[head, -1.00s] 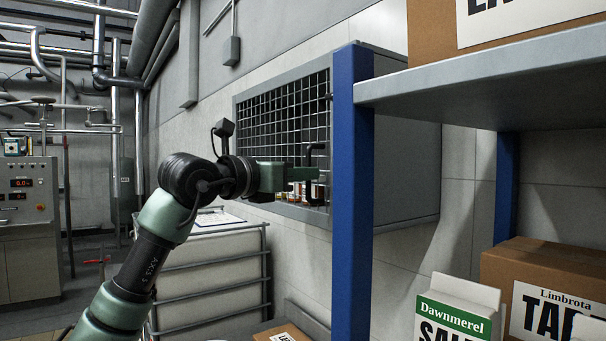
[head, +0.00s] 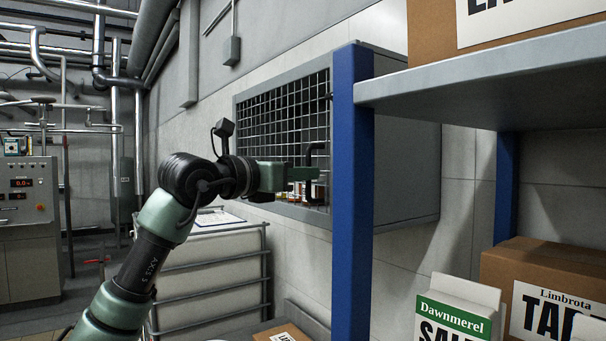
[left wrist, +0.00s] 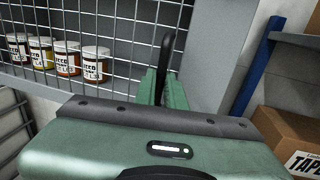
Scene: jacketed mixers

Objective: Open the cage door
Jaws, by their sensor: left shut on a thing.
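The cage door (head: 290,112) is a grey-framed wire mesh panel on the front of a grey wall cabinet; it looks closed. Its dark upright bar handle (head: 309,158) is near the door's right side. My left gripper (head: 306,174) is at the handle, its green fingers shut on it. In the left wrist view the handle (left wrist: 166,52) rises from between the fingertips (left wrist: 156,88). Several labelled jars (left wrist: 68,58) stand behind the mesh (left wrist: 120,25). The lower part of the handle is hidden by the fingers. My right gripper is not in view.
A blue shelf post (head: 352,200) stands close to the right of the gripper and hides part of the cabinet. The shelving holds boxes (head: 540,280). A white caged container (head: 210,265) with a clipboard (head: 217,218) on top is below my left arm.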

